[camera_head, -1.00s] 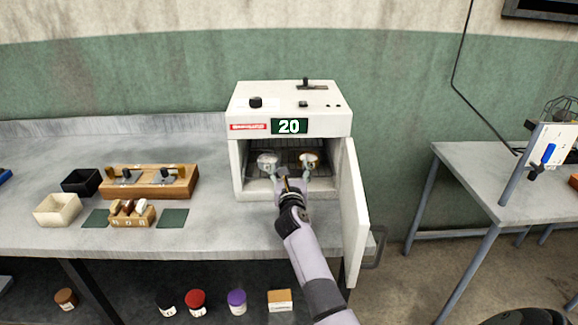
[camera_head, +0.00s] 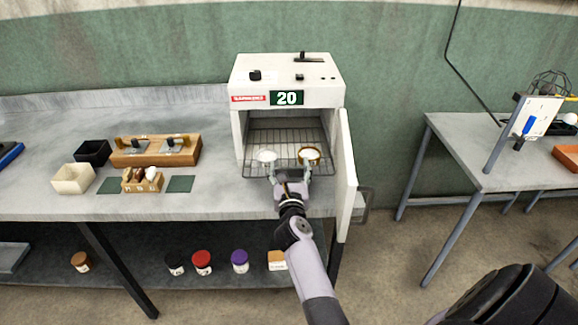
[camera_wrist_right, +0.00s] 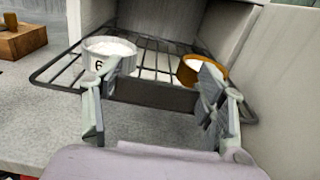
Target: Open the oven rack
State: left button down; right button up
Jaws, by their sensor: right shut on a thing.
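The white oven (camera_head: 252,104) stands on the bench with its door (camera_head: 346,180) swung open to the right. Its wire rack (camera_head: 285,137) sticks out of the chamber toward me. A white cup (camera_head: 267,156) and a brown cup (camera_head: 309,154), both with pale contents, stand on the rack. My right gripper (camera_head: 290,175) is at the rack's front edge, shut on it. In the right wrist view the gripper (camera_wrist_right: 165,95) has its fingers at either side of a dark front strip of the rack (camera_wrist_right: 160,94). The left gripper is not seen.
A wooden block with dark knobs (camera_head: 187,152), a black box (camera_head: 94,151), a cream box (camera_head: 73,178) and a small wooden holder (camera_head: 143,186) are on the bench at left. Several jars stand on the lower shelf. Another table (camera_head: 480,150) is at right.

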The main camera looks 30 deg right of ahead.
jog(key=o, duration=1.7)
jog(key=shift+r, duration=0.1)
notch_tip(320, 180, up, 10)
jog(key=shift+f, duration=0.1)
